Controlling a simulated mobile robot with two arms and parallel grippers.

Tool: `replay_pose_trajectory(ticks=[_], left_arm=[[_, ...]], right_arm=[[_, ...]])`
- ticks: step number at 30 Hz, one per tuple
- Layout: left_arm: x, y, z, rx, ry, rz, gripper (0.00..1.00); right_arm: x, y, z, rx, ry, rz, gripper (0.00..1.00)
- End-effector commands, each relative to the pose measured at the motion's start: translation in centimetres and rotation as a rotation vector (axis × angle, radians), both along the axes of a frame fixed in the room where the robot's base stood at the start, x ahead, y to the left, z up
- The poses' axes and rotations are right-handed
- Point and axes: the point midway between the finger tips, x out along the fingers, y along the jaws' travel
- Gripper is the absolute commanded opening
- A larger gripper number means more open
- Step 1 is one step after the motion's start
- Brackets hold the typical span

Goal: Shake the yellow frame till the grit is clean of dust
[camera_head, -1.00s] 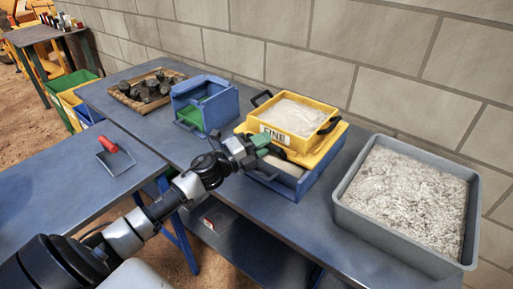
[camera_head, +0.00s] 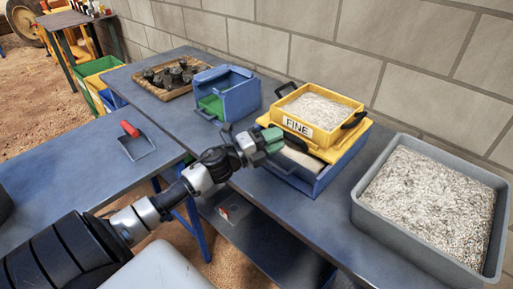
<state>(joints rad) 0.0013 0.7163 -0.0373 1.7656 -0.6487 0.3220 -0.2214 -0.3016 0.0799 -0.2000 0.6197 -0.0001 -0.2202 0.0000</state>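The yellow frame (camera_head: 329,151) sits on a blue base (camera_head: 322,181) on the long bench. A yellow sieve box labelled FINE (camera_head: 298,125) with black handles stands on top of it. Pale, speckled grit (camera_head: 318,107) fills the box. My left gripper (camera_head: 272,141), with green finger pads, is at the front left corner of the yellow frame. The arm and pads hide that corner. I cannot tell whether the pads are closed on a handle there. A pale layer (camera_head: 302,158) shows inside the blue base under the frame. My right gripper is out of view.
A large grey tub of grey-white grit (camera_head: 426,202) stands at the right. Behind the gripper are a blue bin with green inside (camera_head: 226,92) and a wooden tray of dark lumps (camera_head: 172,78). A red-handled scoop (camera_head: 135,142) lies on the left table.

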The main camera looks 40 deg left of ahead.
Motion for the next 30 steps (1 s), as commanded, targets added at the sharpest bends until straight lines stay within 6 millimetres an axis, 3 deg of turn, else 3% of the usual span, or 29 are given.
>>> replay_pose_trajectory(ticks=[6,12,30], left_arm=[[-3.7,1.9,-1.1,-0.001,0.005,0.000,0.29],[-5.8,3.0,-1.4,0.000,0.002,0.001,0.29],[-6.6,3.4,-1.4,-0.007,0.004,0.007,0.29]], right_arm=[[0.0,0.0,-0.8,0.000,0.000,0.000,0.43],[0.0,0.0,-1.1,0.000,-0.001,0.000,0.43],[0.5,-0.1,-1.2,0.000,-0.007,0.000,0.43]])
